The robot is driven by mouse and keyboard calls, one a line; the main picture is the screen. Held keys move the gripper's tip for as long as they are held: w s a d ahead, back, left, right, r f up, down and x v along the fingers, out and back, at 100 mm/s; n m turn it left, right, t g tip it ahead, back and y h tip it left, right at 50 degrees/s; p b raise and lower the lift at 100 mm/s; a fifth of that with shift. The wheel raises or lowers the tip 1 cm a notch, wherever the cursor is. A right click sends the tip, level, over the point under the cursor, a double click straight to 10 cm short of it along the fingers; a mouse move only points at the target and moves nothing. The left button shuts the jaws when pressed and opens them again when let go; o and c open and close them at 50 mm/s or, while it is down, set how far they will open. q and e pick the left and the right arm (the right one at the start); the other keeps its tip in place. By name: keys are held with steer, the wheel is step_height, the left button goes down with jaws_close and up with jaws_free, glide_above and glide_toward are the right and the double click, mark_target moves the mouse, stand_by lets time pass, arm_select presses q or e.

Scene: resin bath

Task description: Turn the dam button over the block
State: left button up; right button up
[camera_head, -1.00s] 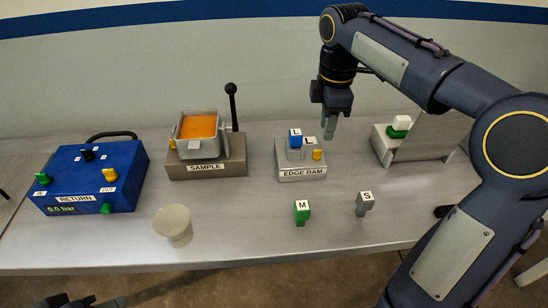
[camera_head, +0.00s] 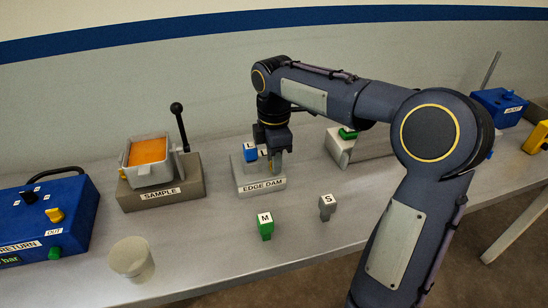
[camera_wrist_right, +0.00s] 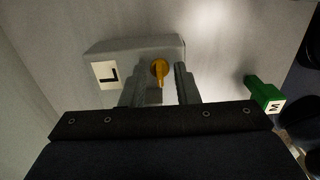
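My right gripper (camera_wrist_right: 160,84) is open, with one finger on each side of the button and gaps visible between. In the head view my right gripper (camera_head: 275,160) hangs over the right part of the block and mostly hides the button. My left gripper is not in view.
A green M piece (camera_head: 265,228) and a grey S piece (camera_head: 326,208) stand in front of the block. The SAMPLE station (camera_head: 163,195) with a lever is to the left, then a pale cup (camera_head: 131,258) and the blue RETURN box (camera_head: 75,212).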

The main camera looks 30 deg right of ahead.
jaws_close()
steer(key=shift+r+m+p, duration=0.2)
steer(key=shift+m+p, duration=0.75)
steer(key=shift+m, duration=0.25)
steer(key=m+p, duration=0.2)
steer(key=m, duration=0.2)
steer(key=shift+m, duration=0.3)
steer(key=m+p, duration=0.2)
steer(key=m, duration=0.3)
steer(key=m+p, duration=0.1)
steer(key=m, duration=0.5)
steer(key=shift+f+p, duration=0.15)
steer(key=shift+p, duration=0.2)
